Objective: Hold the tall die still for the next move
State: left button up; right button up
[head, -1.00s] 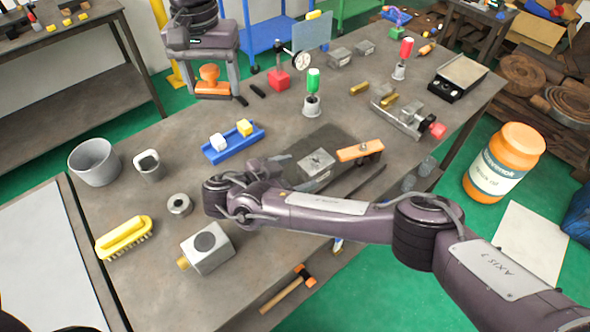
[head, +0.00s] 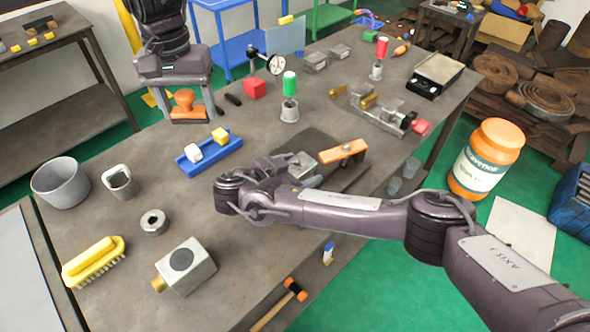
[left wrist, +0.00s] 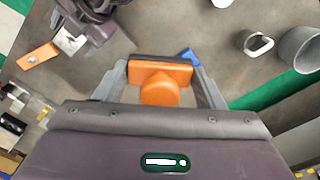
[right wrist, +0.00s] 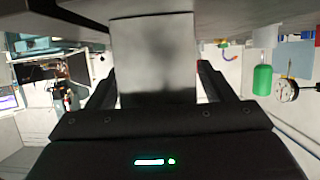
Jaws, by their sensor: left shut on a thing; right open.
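My left gripper (head: 188,112) is shut on an orange piece with a round knob (head: 184,98). In the left wrist view the orange piece (left wrist: 160,80) sits between the two fingers. I cannot tell whether it touches the bench. My right gripper (right wrist: 155,90) is open, with a grey block (right wrist: 153,50) between its fingers; contact is not clear. In the head view my right arm hides most of that gripper, beside a grey block (head: 302,164) with an orange bar (head: 343,151) on a dark plate. I cannot tell which piece is the tall die.
A blue tray (head: 208,156) holds a white and a yellow block. A steel block (head: 185,266), ring (head: 154,222) and yellow brush (head: 94,262) lie at front left.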

grip_shut()
jog(key=c, duration=0.6)
grip_release()
jog(key=c, duration=0.5)
jog(key=shift+c, duration=0.2)
jog(key=shift+s+f, duration=0.1)
